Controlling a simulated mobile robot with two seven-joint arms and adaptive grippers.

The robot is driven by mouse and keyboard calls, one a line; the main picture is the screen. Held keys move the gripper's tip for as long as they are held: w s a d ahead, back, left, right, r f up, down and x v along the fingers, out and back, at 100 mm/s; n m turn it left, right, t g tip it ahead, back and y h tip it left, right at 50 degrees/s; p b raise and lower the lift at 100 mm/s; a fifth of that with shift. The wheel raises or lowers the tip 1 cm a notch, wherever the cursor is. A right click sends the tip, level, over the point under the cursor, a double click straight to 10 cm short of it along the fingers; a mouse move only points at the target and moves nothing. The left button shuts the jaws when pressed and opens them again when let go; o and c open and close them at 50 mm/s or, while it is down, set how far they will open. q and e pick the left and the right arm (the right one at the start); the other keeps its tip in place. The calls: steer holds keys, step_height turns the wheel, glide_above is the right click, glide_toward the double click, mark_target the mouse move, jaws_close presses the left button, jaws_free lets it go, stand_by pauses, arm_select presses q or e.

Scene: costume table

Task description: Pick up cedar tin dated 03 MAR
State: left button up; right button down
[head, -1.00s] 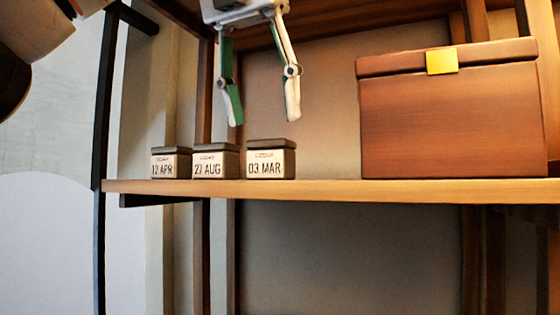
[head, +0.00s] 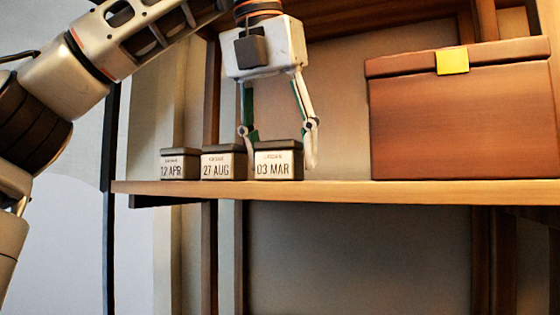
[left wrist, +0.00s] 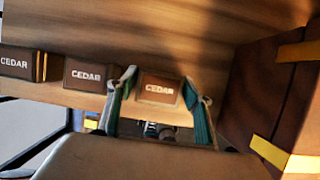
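The tin labelled 03 MAR (head: 278,166) stands upright on the wooden shelf, rightmost in a row of three. Its lid reads CEDAR in the left wrist view (left wrist: 159,89). My left gripper (head: 281,165) points down over it from above, with one finger at each side of the tin. The fingers are open; I cannot tell whether either touches it. In the left wrist view the open fingers (left wrist: 162,100) also flank this tin. The tins dated 27 AUG (head: 223,164) and 12 APR (head: 179,166) stand to its left. My right gripper is not in view.
The shelf (head: 330,192) has a front edge just before the tins. A large brown box (head: 450,125) with a yellow clasp stands to the right, with free shelf between it and the 03 MAR tin. The 27 AUG tin is close beside the left finger.

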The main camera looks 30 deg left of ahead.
arm_select(q)
steer(key=c, duration=0.7)
steer(key=shift+r, duration=0.1)
